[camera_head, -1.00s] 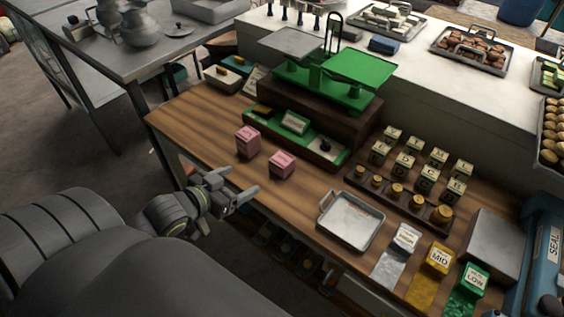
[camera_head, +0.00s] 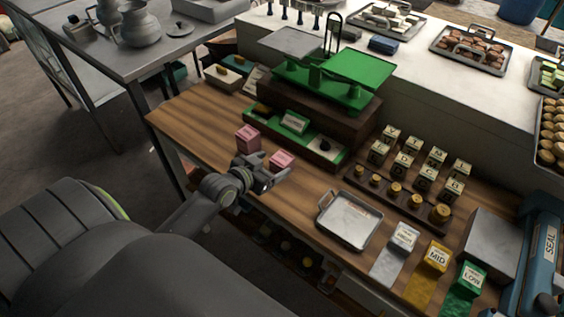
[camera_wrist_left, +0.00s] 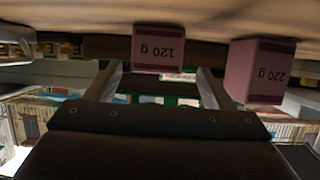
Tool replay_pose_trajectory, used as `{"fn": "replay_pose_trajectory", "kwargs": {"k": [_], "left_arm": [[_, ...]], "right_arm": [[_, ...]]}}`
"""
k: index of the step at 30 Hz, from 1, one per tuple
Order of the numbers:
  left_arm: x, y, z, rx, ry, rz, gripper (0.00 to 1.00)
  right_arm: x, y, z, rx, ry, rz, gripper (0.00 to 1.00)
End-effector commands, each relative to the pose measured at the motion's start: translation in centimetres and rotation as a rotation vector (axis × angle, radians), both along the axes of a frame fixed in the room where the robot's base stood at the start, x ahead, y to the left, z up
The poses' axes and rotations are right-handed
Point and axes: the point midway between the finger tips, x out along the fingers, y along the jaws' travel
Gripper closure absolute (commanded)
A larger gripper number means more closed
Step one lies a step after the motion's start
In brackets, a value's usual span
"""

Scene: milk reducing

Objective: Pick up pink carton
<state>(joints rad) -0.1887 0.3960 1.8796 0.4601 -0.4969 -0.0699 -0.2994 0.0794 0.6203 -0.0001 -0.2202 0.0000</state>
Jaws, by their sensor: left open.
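Two pink cartons stand on the wooden table. The left carton (camera_head: 247,139) and the right carton (camera_head: 282,160) are a small gap apart. My left gripper (camera_head: 272,180) is open and empty, just in front of the right carton and partly covering its lower part. The left wrist view appears upside down. There the carton marked 120 g (camera_wrist_left: 158,48) shows between the spread fingers of my left gripper (camera_wrist_left: 160,72), beyond the tips. The carton marked 220 g (camera_wrist_left: 262,72) shows to the right, outside the fingers. My right gripper is not in view.
A green balance scale (camera_head: 345,75) stands on a dark base behind the cartons. A metal tray (camera_head: 349,220) lies to the right. Weights (camera_head: 397,188) and small labelled blocks stand farther right. The table's left end is mostly clear.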

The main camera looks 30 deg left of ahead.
Motion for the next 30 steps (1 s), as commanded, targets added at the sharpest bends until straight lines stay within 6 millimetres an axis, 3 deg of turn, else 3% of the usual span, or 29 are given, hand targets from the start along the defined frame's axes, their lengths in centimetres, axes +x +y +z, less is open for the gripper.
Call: {"fn": "replay_pose_trajectory", "kwargs": {"k": [6, 10, 21, 30], "left_arm": [[2.7, -0.8, -0.1, -0.003, -0.001, 0.0, 0.25], [3.9, -0.8, -0.9, -0.002, -0.002, 0.001, 0.25], [4.5, -0.9, -1.3, 0.0, -0.001, 0.0, 0.25], [4.4, -0.9, -1.3, 0.0, -0.001, 0.0, 0.64]], "right_arm": [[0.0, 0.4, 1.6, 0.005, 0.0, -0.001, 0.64], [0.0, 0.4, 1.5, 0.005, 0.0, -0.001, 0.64], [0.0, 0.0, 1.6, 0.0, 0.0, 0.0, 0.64], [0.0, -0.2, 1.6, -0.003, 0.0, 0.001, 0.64]]}}
